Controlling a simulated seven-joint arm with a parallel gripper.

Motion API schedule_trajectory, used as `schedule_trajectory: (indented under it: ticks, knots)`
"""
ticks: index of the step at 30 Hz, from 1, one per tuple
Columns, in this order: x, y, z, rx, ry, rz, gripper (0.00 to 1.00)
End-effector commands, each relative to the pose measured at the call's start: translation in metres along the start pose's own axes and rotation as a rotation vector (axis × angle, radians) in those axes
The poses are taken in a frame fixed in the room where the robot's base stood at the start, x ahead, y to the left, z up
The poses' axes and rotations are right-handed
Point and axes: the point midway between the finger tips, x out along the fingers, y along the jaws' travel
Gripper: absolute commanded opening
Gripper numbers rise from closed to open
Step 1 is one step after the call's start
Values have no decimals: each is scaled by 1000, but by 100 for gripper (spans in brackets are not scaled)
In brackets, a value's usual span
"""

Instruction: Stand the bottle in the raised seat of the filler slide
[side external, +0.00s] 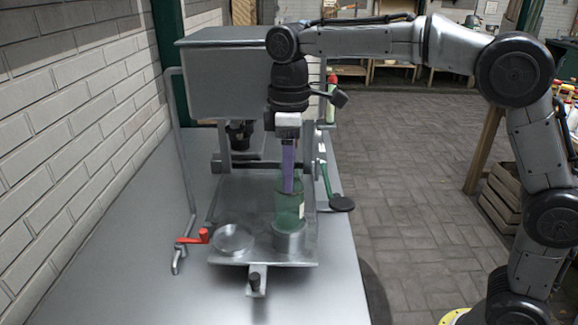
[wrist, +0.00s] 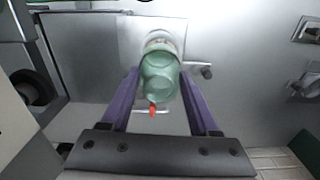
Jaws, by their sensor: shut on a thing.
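The green translucent bottle (side external: 289,207) is upright in the side view, directly over the raised seat (side external: 289,243), a short metal cup at the right of the filler slide (side external: 264,256). I cannot tell whether its base is inside the seat or just above its rim. My gripper (side external: 289,188), with purple fingers, points down and is shut on the bottle's upper part. In the wrist view the bottle (wrist: 159,78) is between the two fingers, and the seat's metal rim (wrist: 164,42) shows beyond it.
A low round metal dish (side external: 232,239) is on the slide, left of the seat. A red-handled tap (side external: 192,238) on a bent pipe stands further left. The filler's metal tank (side external: 225,78) rises behind my gripper. A green lever with a black pad (side external: 341,203) is at right.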

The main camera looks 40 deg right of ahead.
Motion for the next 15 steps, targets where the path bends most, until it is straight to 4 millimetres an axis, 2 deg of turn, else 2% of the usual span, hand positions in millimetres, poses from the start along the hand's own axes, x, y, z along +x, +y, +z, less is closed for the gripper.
schedule_trajectory:
  ticks: [15]
  knots:
    - [3, 0, 0, 0, 1, 1, 0]
